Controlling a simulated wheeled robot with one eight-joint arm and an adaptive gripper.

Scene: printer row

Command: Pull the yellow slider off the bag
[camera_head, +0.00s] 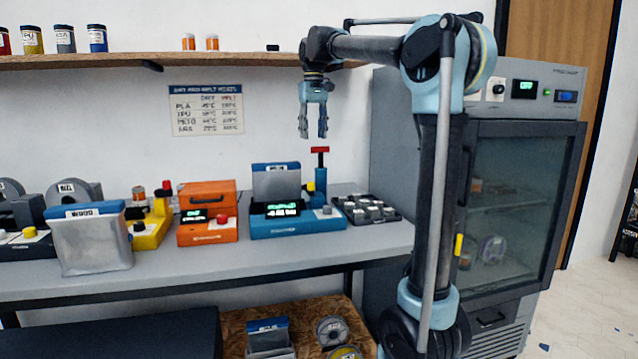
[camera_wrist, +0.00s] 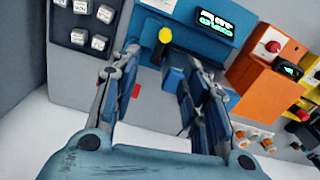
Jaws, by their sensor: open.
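A silver bag (camera_head: 95,245) with a blue top strip and a label stands at the front left of the bench. A second silver bag (camera_head: 277,184) with a blue top stands at the blue machine (camera_head: 297,222). A small yellow piece (camera_head: 310,186) shows just right of this second bag; I cannot tell whether it is the slider or a machine part. A yellow round end (camera_wrist: 165,35) also shows in the wrist view, beyond my fingertips. My gripper (camera_head: 313,132) is open and empty, pointing down above the blue machine's red-topped post (camera_head: 320,150), apart from both bags.
An orange machine (camera_head: 207,212) and a yellow one (camera_head: 150,228) stand left of the blue machine. A black tray (camera_head: 366,210) of small blocks is to its right. A grey cabinet (camera_head: 530,180) fills the right. A wall shelf (camera_head: 130,62) runs above.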

